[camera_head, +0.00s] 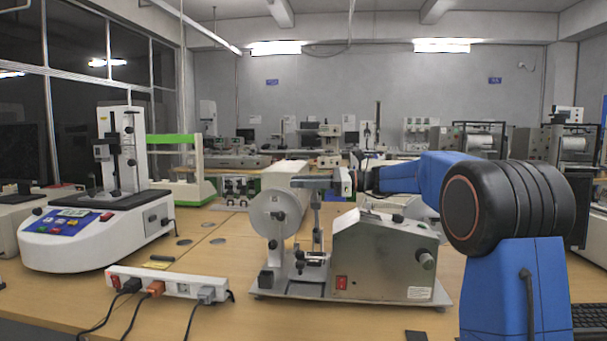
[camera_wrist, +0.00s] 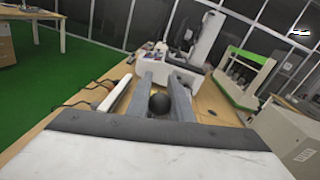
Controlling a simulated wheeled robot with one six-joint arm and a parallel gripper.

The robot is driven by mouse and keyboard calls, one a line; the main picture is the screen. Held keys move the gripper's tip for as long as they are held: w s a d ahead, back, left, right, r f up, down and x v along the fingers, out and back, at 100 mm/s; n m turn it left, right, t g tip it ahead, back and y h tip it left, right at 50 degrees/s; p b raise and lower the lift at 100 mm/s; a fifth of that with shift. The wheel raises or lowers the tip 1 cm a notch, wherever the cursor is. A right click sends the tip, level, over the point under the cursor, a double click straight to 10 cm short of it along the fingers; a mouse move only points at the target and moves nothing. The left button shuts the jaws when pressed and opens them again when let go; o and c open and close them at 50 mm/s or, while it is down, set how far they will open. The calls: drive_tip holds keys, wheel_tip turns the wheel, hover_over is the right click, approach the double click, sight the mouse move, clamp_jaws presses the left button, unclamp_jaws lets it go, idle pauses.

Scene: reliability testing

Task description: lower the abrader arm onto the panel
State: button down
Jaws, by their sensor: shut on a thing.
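The abrader, with a steel housing (camera_head: 384,258) and a white drum (camera_head: 272,216), stands on the table in the head view. My gripper (camera_head: 308,182) reaches in from the right above the housing, level with the top of the drum, its fingers pointing left. In the wrist view, my gripper (camera_wrist: 161,92) has its two grey fingers on either side of a round black knob (camera_wrist: 160,104), and it is shut on it. The rest of the abrader arm is hard to tell from the upright metal parts below my gripper. I cannot make out a separate panel.
A white power strip (camera_head: 168,283) with plugged cables lies front left of the abrader. A white tester with a blue control panel (camera_head: 72,222) stands at the left. A green-framed device (camera_head: 176,140) is behind.

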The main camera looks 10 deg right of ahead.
drive_tip(key=shift+n, duration=0.9)
drive_tip(key=shift+s+a+f, duration=0.25)
drive_tip(key=shift+s+f, duration=0.4)
drive_tip(key=shift+s, duration=0.15)
drive_tip(key=shift+s+a+f, duration=0.2)
drive_tip(key=shift+s+f, duration=0.45)
drive_tip(key=shift+s, duration=0.1)
drive_tip(key=c, duration=1.6)
unclamp_jaws()
wheel_tip(320, 180, up, 10)
